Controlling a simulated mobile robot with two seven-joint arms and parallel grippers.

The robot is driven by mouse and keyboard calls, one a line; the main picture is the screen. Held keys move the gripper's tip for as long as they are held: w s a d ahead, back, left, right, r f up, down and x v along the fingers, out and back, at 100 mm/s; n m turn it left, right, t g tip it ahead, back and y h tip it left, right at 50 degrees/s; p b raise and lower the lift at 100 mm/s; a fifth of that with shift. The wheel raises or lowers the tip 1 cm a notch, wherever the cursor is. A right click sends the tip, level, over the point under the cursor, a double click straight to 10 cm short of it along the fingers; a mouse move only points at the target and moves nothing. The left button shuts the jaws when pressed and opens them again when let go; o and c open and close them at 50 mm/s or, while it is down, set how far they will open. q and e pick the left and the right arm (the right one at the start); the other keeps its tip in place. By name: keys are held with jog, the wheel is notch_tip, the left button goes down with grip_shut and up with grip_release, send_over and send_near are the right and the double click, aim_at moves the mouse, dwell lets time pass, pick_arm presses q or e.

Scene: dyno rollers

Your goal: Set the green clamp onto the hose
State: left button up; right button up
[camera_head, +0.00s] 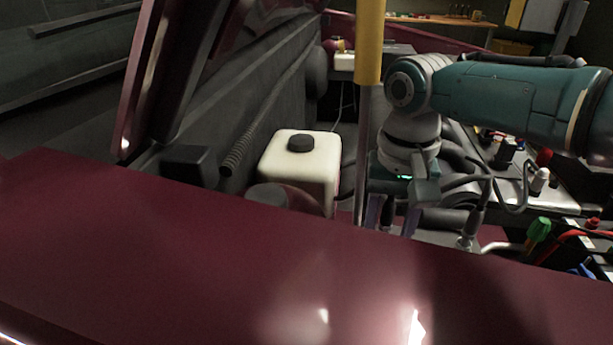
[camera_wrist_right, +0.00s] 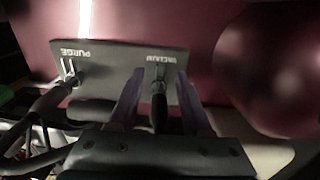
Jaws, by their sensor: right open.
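My right gripper (camera_head: 394,212) points down beyond the dark red body panel, with its fingers apart. In the right wrist view the open fingers (camera_wrist_right: 159,88) lie on either side of a dark fitting (camera_wrist_right: 159,108) below a word reading like VACUUM on a grey plate (camera_wrist_right: 115,62); I see nothing gripped. A dark hose (camera_wrist_right: 40,105) runs by the PURGE fitting at the left of this plate. A green item (camera_head: 538,231), possibly the clamp, is at the right in the head view, apart from the gripper. Its shape is unclear. My left gripper is out of view.
The dark red panel (camera_head: 200,255) fills the foreground. A white tank (camera_head: 300,165) with a black cap stands left of the gripper. A yellow-and-grey post (camera_head: 369,45) rises close beside my right arm. Dark hoses (camera_head: 490,190) and a cluttered bench (camera_head: 540,195) lie to the right.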

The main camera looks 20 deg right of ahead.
jog(key=shift+f, duration=0.35)
grip_shut()
dwell(1.2)
